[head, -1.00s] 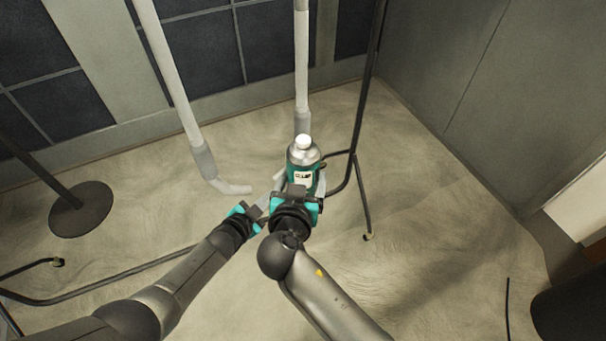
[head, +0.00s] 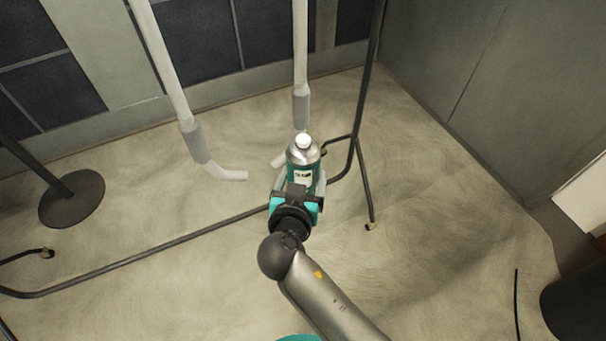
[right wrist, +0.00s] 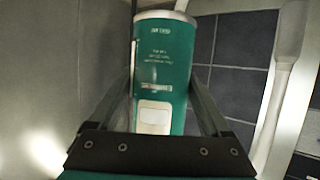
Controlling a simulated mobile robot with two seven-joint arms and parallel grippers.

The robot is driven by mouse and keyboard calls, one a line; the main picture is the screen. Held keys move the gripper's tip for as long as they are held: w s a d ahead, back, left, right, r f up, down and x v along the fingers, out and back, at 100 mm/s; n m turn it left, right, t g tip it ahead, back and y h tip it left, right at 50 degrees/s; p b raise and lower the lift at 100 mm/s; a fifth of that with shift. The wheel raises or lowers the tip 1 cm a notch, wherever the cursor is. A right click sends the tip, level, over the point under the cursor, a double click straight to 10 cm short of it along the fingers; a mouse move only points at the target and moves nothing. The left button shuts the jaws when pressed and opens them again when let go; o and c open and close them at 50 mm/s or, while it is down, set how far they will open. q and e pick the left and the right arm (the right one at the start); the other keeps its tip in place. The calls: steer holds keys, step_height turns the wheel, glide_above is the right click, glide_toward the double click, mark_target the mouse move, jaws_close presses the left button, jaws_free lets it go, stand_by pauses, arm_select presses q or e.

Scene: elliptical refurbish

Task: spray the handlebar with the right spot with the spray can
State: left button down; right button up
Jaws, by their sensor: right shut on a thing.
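The spray can (head: 303,163) is green with a silver shoulder and a white cap. My right gripper (head: 301,188) is shut on it and holds it upright in the middle of the head view. In the right wrist view the can's green side (right wrist: 163,65) shows between the fingers (right wrist: 161,95). Two pale handlebars with grey grips hang down: the left handlebar (head: 168,65) ends in a bend, and the right handlebar (head: 300,50) hangs just behind the can, its lower end partly hidden. I cannot make out a spot on either. My left gripper is not in view.
A black wheeled rack frame (head: 362,120) stands right beside the can, its low bar (head: 150,255) running across the floor to the left. A round black base (head: 72,198) stands at the far left. The floor to the right is mostly clear.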

steer(key=shift+w, duration=0.6)
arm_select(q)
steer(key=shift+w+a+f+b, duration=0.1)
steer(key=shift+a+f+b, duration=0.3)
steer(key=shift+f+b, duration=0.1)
arm_select(e)
steer(key=w, duration=0.5)
